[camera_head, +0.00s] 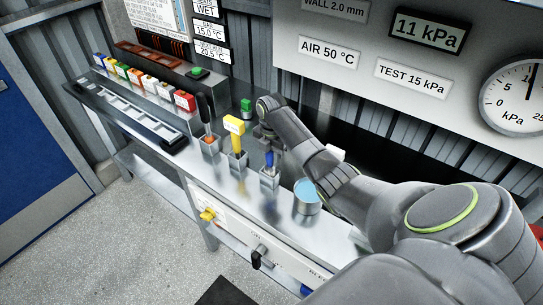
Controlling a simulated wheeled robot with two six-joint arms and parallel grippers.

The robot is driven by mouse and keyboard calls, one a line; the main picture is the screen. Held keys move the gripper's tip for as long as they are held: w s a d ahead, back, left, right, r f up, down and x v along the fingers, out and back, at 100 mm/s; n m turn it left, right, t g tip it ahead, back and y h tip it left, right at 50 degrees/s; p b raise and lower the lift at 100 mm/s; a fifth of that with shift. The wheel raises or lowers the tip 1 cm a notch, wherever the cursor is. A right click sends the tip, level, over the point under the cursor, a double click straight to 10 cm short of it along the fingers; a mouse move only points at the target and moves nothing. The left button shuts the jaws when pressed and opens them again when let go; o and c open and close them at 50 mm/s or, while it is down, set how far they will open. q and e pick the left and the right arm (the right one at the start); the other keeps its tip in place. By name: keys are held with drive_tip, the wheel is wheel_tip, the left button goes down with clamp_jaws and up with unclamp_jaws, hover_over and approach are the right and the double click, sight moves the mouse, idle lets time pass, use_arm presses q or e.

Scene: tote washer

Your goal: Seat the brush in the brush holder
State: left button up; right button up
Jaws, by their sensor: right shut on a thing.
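My right gripper (266,139) points down over the metal bench (180,140), partly hidden by my own wrist. It is shut on what looks like the blue-handled brush (269,160), which stands upright at a small square metal holder (269,180). I cannot tell whether the brush rests fully in that holder. To its left, a yellow tool (236,132) stands in a second holder (238,160). Further left, a black-handled tool with an orange part (205,119) stands in a third holder (210,147). My left gripper is not in view.
A round cup with light blue contents (307,196) stands right of the holders, close to my right arm. A green block (246,107) is behind them. Several coloured blocks (145,82) line the bench's far left. A yellow knob (208,215) is on the front panel.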

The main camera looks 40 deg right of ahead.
drive_tip(key=o, duration=1.1)
drive_tip(key=o, duration=0.5)
drive_tip(key=shift+o, duration=0.2)
